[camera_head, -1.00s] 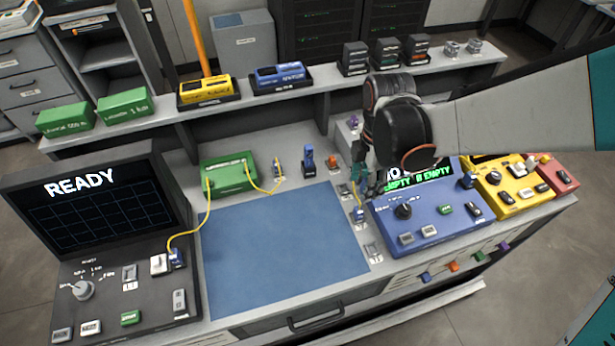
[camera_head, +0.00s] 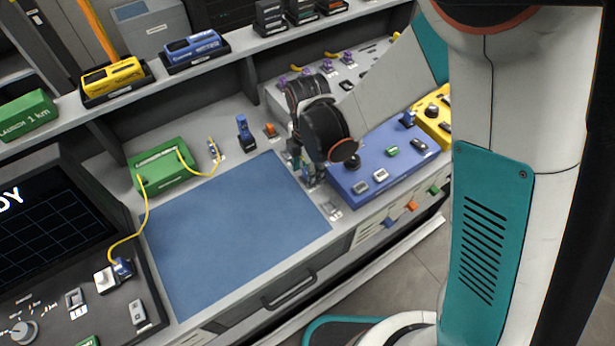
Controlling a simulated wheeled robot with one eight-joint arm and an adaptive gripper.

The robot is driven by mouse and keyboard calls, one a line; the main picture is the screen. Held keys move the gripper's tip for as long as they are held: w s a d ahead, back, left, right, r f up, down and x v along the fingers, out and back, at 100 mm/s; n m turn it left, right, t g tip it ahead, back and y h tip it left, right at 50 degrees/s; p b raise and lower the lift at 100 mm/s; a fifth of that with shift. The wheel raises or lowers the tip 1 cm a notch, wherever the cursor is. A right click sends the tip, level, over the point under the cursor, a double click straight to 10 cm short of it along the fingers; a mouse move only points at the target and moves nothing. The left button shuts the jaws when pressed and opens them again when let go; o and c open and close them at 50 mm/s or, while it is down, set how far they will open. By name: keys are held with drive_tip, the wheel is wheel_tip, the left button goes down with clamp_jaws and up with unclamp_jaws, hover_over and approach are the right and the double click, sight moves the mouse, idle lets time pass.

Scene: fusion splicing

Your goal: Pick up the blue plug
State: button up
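My gripper (camera_head: 306,174) points down beside the left edge of the blue device (camera_head: 385,165), right of the blue mat (camera_head: 235,228). The black wrist above it covers most of the fingers, so whether they are open or shut does not show. The spot under the fingertips, where a blue plug on a yellow cable showed earlier, is mostly hidden. Another blue plug (camera_head: 122,268) sits in the black instrument at lower left, with a yellow cable to the green box (camera_head: 162,165). A blue connector (camera_head: 408,118) stands at the back right of the blue device.
A dark blue upright tool (camera_head: 245,133) and an orange piece (camera_head: 270,130) stand behind the mat. Small holders (camera_head: 322,207) line the mat's right side. The mat is clear. A yellow device (camera_head: 433,115) stands at right.

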drive_tip(key=shift+f, duration=0.35)
drive_tip(key=shift+r, duration=0.1)
drive_tip(key=c, duration=1)
wheel_tip(320, 180, up, 20)
drive_tip(key=p, duration=0.7)
drive_tip(key=shift+s, duration=0.15)
drive_tip(key=shift+o, duration=0.7)
